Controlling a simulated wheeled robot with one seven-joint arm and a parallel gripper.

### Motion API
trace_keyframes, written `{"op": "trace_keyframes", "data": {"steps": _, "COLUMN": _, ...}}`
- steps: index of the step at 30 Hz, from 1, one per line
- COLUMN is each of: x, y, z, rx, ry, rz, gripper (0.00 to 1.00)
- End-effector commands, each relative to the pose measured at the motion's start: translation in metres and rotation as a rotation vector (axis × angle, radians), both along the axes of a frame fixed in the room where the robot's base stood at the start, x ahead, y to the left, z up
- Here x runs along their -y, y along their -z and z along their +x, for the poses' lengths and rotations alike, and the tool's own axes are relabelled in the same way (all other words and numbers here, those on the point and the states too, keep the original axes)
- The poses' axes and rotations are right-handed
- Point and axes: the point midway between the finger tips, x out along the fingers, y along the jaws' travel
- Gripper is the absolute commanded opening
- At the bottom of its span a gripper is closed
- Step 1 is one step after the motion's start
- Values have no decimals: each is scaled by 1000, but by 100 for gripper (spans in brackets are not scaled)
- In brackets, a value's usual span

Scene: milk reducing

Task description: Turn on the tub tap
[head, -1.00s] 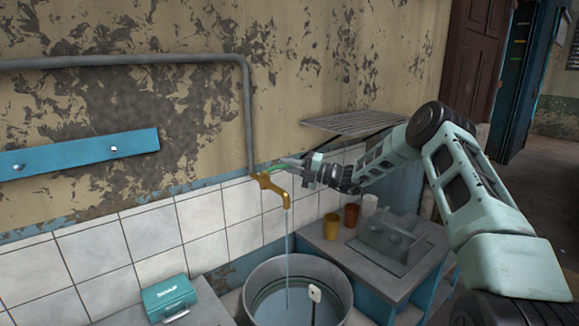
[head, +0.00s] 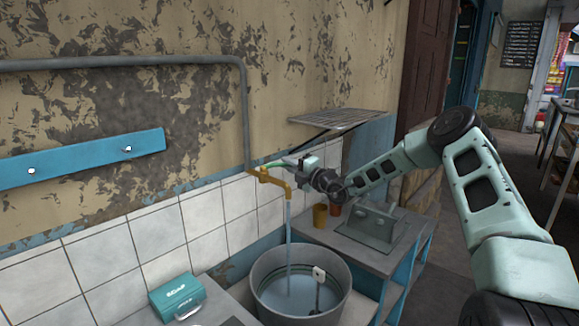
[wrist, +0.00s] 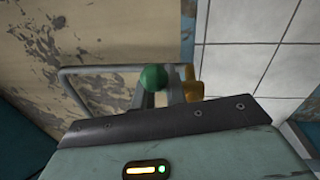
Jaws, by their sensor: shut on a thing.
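My gripper (head: 285,163) is at the tap's lever and is shut on the green-tipped tap handle. In the wrist view the round green handle end (wrist: 153,77) shows between my grey fingers, with part of the brass tap (wrist: 193,90) just beyond. The fingers hide most of the handle.
A grey pipe (head: 245,110) runs along the wall. A wire rack (head: 340,119) juts out above my gripper. A teal soap box (head: 177,296) sits at the lower left. Orange cups (head: 320,216) and a grey rack (head: 370,225) stand on the counter at right.

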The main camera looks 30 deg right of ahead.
Motion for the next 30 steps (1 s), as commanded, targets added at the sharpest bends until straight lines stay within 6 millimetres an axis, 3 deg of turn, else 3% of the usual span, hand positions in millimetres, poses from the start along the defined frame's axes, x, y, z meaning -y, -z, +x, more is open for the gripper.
{"op": "trace_keyframes", "data": {"steps": 15, "x": 0, "y": 1, "z": 0, "rx": -2, "ry": 22, "rz": 0, "gripper": 0}}
{"op": "trace_keyframes", "data": {"steps": 16, "x": 0, "y": 1, "z": 0, "rx": -2, "ry": 21, "rz": 0, "gripper": 19}}
{"op": "trace_keyframes", "data": {"steps": 18, "x": 0, "y": 1, "z": 0, "rx": -2, "ry": 21, "rz": 0, "gripper": 35}}
{"op": "trace_keyframes", "data": {"steps": 30, "x": 4, "y": 2, "z": -8, "rx": 0, "ry": 22, "rz": 0, "gripper": 35}}
